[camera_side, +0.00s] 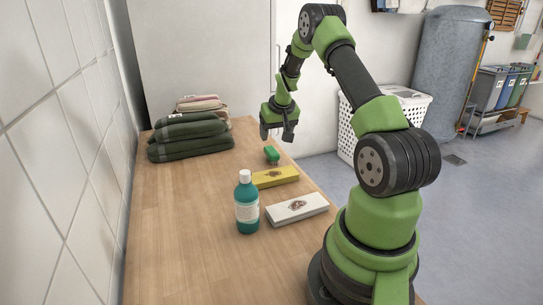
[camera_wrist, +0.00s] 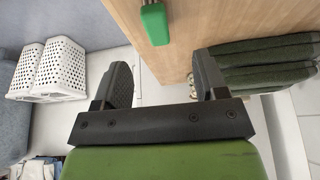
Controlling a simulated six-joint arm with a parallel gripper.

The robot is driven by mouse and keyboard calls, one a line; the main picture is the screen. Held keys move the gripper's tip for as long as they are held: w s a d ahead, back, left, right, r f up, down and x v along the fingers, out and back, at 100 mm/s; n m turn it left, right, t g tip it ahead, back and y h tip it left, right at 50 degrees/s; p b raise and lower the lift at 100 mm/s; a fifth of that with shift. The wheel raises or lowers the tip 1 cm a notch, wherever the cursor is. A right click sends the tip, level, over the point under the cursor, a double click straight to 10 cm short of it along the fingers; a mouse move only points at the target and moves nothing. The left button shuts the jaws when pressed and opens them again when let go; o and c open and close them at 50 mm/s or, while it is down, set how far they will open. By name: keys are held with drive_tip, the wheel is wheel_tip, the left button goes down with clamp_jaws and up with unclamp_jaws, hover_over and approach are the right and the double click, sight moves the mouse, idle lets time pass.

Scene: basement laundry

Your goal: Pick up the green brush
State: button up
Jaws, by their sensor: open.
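The green brush (camera_side: 271,154) lies on the wooden table near its right edge in the side view. In the wrist view the green brush (camera_wrist: 155,24) shows at the top, beyond the fingertips and roughly between them. My gripper (camera_side: 277,136) is above the brush, pointing down, with a gap between it and the brush. In the wrist view my gripper (camera_wrist: 163,78) has its two dark fingers spread apart with nothing between them.
A yellow box (camera_side: 275,177), a white box (camera_side: 297,208) and a teal bottle (camera_side: 246,205) stand nearer the camera than the brush. Folded dark green towels (camera_side: 190,137) lie at the back left. The wooden table (camera_side: 175,220) is clear at the left front. White laundry baskets (camera_side: 408,104) stand beyond the table.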

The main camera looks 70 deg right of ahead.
sight(273, 152)
drive_tip(key=x, duration=1)
drive_tip(key=shift+s+d+f, duration=0.1)
drive_tip(key=shift+s+d, duration=0.05)
drive_tip(key=shift+d, duration=0.1)
drive_tip(key=c, duration=1)
wheel_tip(273, 152, up, 10)
drive_tip(key=shift+r, duration=0.1)
